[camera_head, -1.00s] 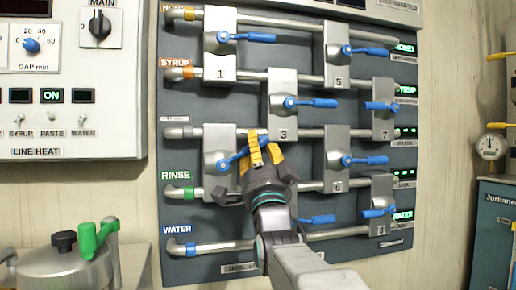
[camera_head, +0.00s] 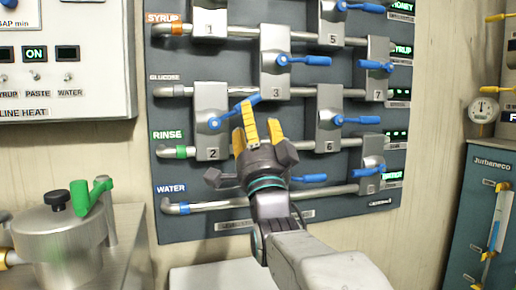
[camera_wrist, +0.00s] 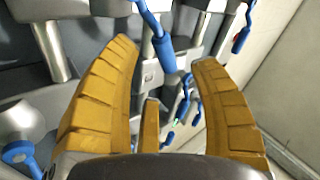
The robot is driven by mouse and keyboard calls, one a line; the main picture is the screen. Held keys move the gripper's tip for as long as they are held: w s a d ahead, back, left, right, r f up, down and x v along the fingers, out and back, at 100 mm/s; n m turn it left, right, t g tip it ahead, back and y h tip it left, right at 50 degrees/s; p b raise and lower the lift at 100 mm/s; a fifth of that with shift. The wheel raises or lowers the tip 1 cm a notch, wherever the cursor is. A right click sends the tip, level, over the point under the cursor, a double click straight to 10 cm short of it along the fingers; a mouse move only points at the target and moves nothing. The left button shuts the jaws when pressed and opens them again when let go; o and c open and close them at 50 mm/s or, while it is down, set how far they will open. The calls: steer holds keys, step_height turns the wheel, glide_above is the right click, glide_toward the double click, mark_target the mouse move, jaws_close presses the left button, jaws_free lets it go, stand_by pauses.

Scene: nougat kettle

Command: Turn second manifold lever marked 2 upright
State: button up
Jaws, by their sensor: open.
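The manifold block marked 2 (camera_head: 211,98) is on the left of the dark panel in the head view. Its blue lever (camera_head: 230,115) slants up and to the right from its hub.
Other blue levers sit close by: lever 3 (camera_head: 300,61) above right, lever 6 (camera_head: 355,120) to the right and a lower lever (camera_head: 309,178). Pipes cross the panel. A steel kettle (camera_head: 62,235) with a green handle stands at lower left, a blue cabinet (camera_head: 485,220) at right.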

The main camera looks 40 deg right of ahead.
steer(key=v, duration=0.6)
steer(key=shift+s+f, duration=0.15)
steer(key=shift+f, duration=0.05)
steer(key=shift+c, duration=0.3)
